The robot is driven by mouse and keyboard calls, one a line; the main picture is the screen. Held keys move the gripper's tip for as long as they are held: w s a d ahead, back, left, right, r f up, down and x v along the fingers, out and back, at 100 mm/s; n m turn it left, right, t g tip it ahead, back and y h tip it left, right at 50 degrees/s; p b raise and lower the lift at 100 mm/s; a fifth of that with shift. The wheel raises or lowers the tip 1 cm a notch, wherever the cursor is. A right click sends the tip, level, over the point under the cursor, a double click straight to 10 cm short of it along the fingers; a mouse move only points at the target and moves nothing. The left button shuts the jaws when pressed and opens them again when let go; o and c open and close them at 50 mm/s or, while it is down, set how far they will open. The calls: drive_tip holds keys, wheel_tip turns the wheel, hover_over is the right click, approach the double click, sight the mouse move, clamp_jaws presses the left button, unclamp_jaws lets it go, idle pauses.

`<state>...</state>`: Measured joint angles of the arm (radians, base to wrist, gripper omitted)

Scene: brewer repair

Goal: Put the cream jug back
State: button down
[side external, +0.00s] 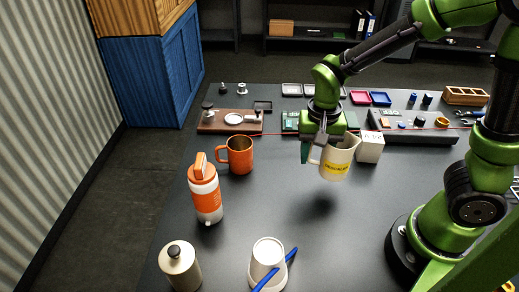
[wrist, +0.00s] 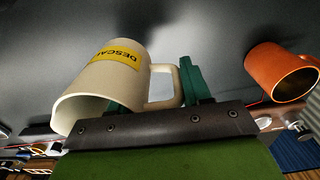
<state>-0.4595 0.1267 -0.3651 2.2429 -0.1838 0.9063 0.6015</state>
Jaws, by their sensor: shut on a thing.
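The cream jug (side external: 338,160), with a yellow label, is held by my gripper (side external: 318,148) above the dark table. Its shadow lies on the table below it. In the wrist view the jug (wrist: 112,72) shows its label, open mouth and handle. My gripper (wrist: 153,84) is shut on the jug at its handle side. One teal finger is outside the handle; the other is partly hidden by the jug, so its exact contact is unclear.
A white box (side external: 370,147) stands just right of the jug. An orange mug (side external: 239,155) and an orange-and-white bottle (side external: 205,190) stand to the left. A white cup (side external: 267,258) and a canister (side external: 180,268) are in front. The table's centre is clear.

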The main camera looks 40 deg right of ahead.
drive_tip(key=shift+f, duration=2.8)
drive_tip(key=shift+f, duration=0.1)
drive_tip(key=c, duration=0.5)
unclamp_jaws()
wheel_tip(320, 180, up, 12)
drive_tip(key=shift+r, duration=0.15)
drive_tip(key=s+r+n+t+y, duration=0.2)
drive_tip(key=s+r+n+t, duration=0.3)
drive_tip(key=r, duration=0.4)
drive_tip(key=shift+s+t, duration=0.75)
drive_tip(key=shift+t, duration=0.35)
